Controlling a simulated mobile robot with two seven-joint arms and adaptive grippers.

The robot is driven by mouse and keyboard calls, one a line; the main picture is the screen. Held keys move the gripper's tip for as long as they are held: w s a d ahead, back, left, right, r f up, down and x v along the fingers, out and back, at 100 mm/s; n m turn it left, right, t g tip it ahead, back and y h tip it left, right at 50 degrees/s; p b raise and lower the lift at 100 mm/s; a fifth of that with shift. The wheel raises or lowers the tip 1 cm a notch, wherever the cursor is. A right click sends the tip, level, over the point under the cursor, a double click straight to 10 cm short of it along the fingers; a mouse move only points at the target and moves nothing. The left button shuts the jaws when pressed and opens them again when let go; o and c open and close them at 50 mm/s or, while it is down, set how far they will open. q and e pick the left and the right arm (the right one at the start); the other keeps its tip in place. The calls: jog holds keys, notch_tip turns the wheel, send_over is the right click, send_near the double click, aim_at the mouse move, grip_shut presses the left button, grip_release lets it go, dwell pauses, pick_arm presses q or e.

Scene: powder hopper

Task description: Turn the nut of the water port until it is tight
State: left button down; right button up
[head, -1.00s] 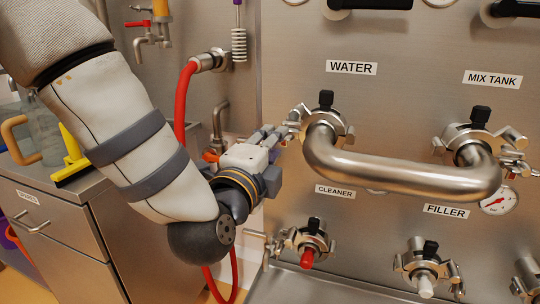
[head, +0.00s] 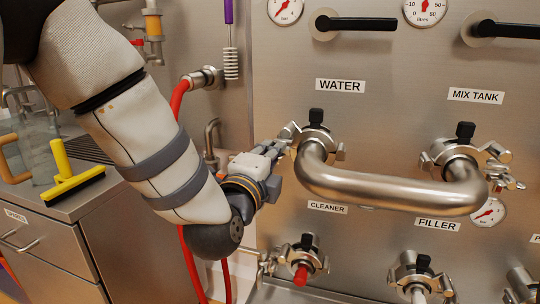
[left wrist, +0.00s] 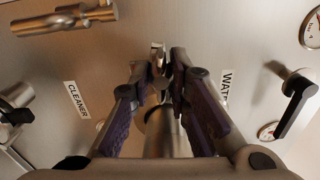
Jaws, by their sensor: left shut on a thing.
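The water port (head: 316,134) is a steel clamp fitting under the WATER label, with a black knob on top and a curved steel pipe (head: 390,194) running to the mix tank port (head: 456,153). Its small metal nut (head: 290,130) is on the left side of the clamp. My left gripper (head: 284,145) reaches it from the left. In the left wrist view, the gripper (left wrist: 164,75) has its fingers closed around the nut (left wrist: 158,54), and the pipe (left wrist: 160,132) shows behind. The fingers partly hide the nut, so its tightness cannot be seen. My right gripper is out of view.
Below are the cleaner port (head: 302,262) with a red plug and the filler port (head: 415,277). Black handles (head: 355,24) and gauges sit above. A red hose (head: 180,105) hangs behind my left arm. A yellow squeegee (head: 72,175) stands on the cabinet at left.

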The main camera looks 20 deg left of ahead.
pick_arm(q)
jog(key=m, duration=0.1)
jog(key=r+m+p, duration=0.1)
jog(key=m, duration=0.1)
jog(key=shift+s+d, duration=0.1)
jog(key=shift+s, duration=0.05)
jog(key=shift+f+m, duration=0.1)
jog(key=shift+m, duration=1)
jog(key=shift+w+f+m, duration=0.2)
jog(key=shift+f+m, duration=0.1)
jog(key=shift+m, duration=0.3)
jog(key=shift+s+m, duration=0.1)
jog(key=shift+m, duration=0.2)
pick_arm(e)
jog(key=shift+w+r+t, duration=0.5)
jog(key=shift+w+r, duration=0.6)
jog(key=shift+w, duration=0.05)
pick_arm(q)
jog(key=m, duration=0.7)
jog(key=shift+m, duration=0.4)
jog(key=c, duration=1.7)
grip_release()
